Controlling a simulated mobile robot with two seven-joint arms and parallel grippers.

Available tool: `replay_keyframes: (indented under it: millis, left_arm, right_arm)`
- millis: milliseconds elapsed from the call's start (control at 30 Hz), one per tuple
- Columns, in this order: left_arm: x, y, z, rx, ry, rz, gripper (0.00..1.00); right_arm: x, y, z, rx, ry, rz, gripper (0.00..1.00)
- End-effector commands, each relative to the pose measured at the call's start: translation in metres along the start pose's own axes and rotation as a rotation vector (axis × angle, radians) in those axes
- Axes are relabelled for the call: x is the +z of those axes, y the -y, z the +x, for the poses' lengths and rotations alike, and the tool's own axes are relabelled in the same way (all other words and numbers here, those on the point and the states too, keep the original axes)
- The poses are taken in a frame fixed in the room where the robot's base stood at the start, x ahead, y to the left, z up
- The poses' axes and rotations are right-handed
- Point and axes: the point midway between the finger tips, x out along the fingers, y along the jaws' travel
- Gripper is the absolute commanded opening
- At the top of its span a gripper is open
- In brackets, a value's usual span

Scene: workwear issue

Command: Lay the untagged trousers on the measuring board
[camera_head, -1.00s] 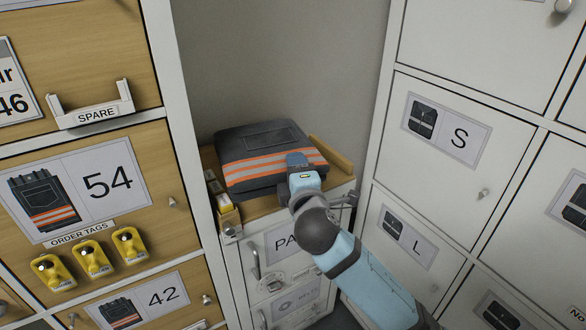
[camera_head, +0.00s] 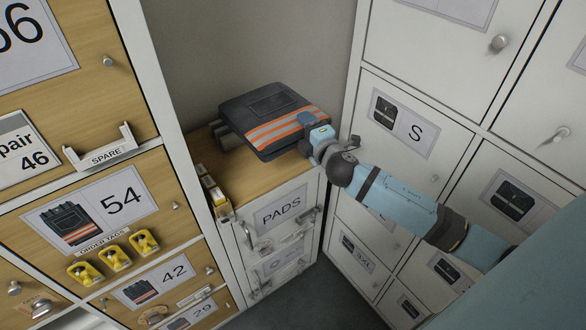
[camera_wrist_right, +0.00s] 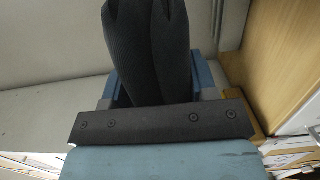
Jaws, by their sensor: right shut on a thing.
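Folded dark grey trousers (camera_head: 262,105) with orange and silver stripes are held above the wooden top of the drawer cabinet. No tag shows on their visible side. My right gripper (camera_head: 312,124) is shut on their right edge, near the stripes. In the right wrist view, the dark cloth (camera_wrist_right: 146,50) stands up between the blue fingers (camera_wrist_right: 150,92). The underside of the trousers is hidden. I cannot make out a measuring board for certain. My left gripper is out of view.
The wooden cabinet top (camera_head: 240,183) is bare in front. A white locker wall (camera_head: 400,170) is close on the right. Wooden lockers with yellow order tags (camera_head: 115,257) are on the left.

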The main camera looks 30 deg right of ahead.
Motion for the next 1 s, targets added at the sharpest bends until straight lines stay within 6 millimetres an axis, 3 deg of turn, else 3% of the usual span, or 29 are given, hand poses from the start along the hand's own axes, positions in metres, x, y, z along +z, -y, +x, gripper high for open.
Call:
replay_keyframes:
  millis: [33, 400, 667, 900, 1000]
  left_arm:
    - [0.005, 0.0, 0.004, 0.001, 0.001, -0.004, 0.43]
    - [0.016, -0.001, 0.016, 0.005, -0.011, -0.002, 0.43]
    - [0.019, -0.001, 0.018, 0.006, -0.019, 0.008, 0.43]
    - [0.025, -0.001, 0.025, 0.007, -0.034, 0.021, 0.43]
    - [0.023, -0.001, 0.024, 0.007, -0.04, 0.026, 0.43]
  right_arm:
    - [0.0, 0.019, 0.0, -0.002, 0.002, 0.002, 0.05]
    - [0.0, 0.108, 0.0, 0.001, 0.002, 0.001, 0.05]
    - [0.0, 0.131, 0.0, 0.002, 0.002, 0.0, 0.05]
    - [0.0, 0.166, 0.0, 0.001, 0.002, 0.0, 0.05]
    - [0.0, 0.17, 0.0, 0.002, 0.002, 0.0, 0.05]
